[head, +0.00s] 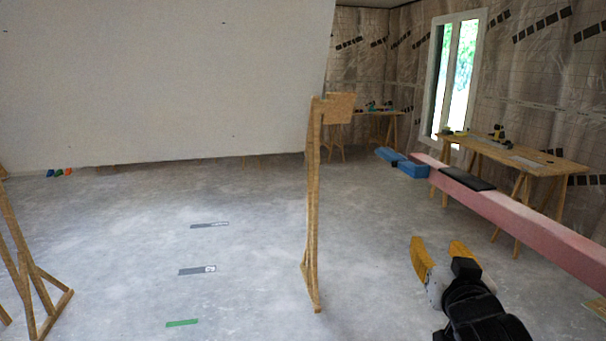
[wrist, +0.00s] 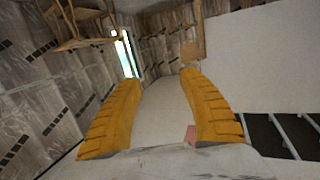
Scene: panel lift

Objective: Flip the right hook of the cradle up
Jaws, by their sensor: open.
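A long pink beam (head: 530,220) crosses the right of the head view, with a black pad (head: 467,179) on it and a blue piece (head: 402,163) at its far end. I take it for part of the cradle; I cannot tell for sure which part is the right hook. My gripper (head: 440,245) is below and left of the beam, apart from it in the picture. Its two yellow fingers are spread with nothing between them, as the wrist view (wrist: 162,78) also shows. A small pink patch (wrist: 191,135) shows beside the right finger there.
A large white panel (head: 160,80) fills the upper left. A wooden stand (head: 313,200) with a wooden block (head: 340,108) on top stands by its right edge. Another wooden stand (head: 30,260) is at far left. A workbench (head: 520,158) is behind the beam. The middle floor is mostly clear.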

